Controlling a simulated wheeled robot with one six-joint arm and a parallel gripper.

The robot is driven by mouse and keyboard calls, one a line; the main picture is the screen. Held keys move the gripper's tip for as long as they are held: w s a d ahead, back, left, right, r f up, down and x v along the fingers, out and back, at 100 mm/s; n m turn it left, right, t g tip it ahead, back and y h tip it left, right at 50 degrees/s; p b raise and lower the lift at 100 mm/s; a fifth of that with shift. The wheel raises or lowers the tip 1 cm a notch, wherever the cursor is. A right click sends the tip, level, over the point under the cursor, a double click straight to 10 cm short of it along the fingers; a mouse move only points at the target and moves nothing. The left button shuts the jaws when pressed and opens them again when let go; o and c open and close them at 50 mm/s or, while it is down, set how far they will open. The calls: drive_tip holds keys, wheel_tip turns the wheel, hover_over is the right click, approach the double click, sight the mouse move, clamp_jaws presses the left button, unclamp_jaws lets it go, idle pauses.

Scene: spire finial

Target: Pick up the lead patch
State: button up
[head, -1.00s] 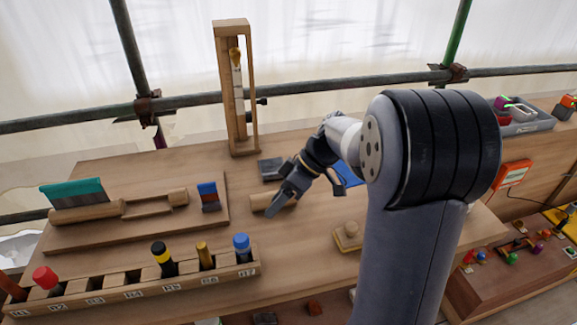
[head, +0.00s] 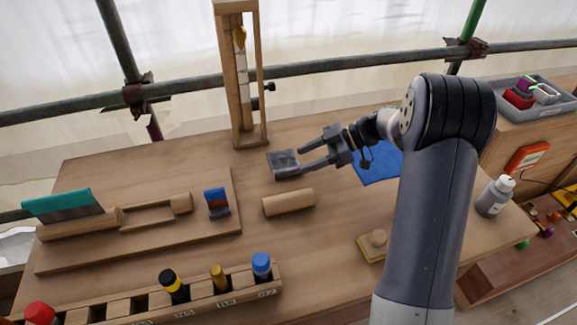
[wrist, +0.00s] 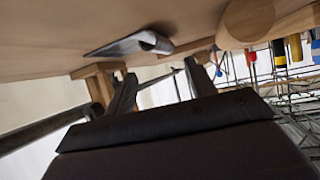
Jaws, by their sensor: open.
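The lead patch (head: 284,164) is a small dark grey square piece on the wooden bench, in front of the tall wooden frame. In the wrist view, a grey piece with a curled edge (wrist: 128,44) appears to be this patch. My gripper (head: 303,161) is open, its two fingers pointing left at the patch's right side. The fingertips are close to the patch edge; I cannot tell whether they touch it. Nothing is between the fingers. In the wrist view my gripper (wrist: 160,82) shows both fingers apart, with the patch beyond them.
A wooden cylinder (head: 288,202) lies just in front of the patch. The tall wooden frame (head: 238,80) stands behind it. A blue cloth (head: 378,168) lies under my arm. A slotted wooden rack (head: 205,297) and a tool board (head: 130,240) are on the left.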

sight(286, 170)
drive_tip(key=x, duration=0.3)
drive_tip(key=p+x, duration=0.1)
drive_tip(key=x, duration=0.1)
drive_tip(key=shift+s+a+f, duration=0.2)
drive_tip(key=shift+s+f, duration=0.1)
drive_tip(key=shift+s, duration=0.05)
drive_tip(key=shift+c, duration=0.2)
clamp_jaws()
